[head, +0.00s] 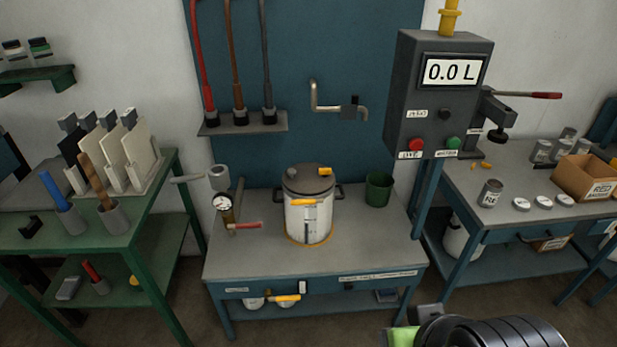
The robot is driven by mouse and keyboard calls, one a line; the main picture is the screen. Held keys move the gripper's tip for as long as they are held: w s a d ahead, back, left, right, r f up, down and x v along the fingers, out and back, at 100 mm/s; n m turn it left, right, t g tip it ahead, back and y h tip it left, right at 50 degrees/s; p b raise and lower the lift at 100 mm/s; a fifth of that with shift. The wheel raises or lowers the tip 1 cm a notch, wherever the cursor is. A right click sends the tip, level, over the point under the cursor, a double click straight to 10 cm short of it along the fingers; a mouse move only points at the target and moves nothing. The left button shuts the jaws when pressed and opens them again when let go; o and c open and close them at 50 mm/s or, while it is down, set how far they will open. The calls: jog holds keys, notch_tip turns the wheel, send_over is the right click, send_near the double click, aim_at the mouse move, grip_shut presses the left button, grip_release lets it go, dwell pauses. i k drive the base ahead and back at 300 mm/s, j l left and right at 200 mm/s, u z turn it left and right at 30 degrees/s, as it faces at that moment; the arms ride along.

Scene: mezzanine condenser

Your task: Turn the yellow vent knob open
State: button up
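A metal pot (308,219) with a dark lid (307,180) stands upright on the grey bench in the middle. A small yellow-orange knob (325,171) sits on the right of the lid, beside a small dark knob. A yellow lever (304,202) lies across the upper front of the pot. Which of these is the vent knob is not labelled, and the setting is too small to tell. Part of my arm shows at the bottom right, in front of the bench and well apart from the pot. My gripper's fingertips do not show.
A pressure gauge (222,203) with a red lever (245,225) stands left of the pot. A green cup (379,188) stands to its right. A grey box (437,95) reading 0.0 L and a wall pipe (322,105) hang above. Another yellow handle (285,298) is under the bench front.

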aim_at(325, 172)
jog(key=i+j+u, duration=0.1)
jog(key=i+u, duration=0.4)
jog(key=i, duration=0.2)
jog(key=i+l+u, duration=0.2)
jog(key=i+u, duration=0.25)
jog(key=i, duration=0.25)
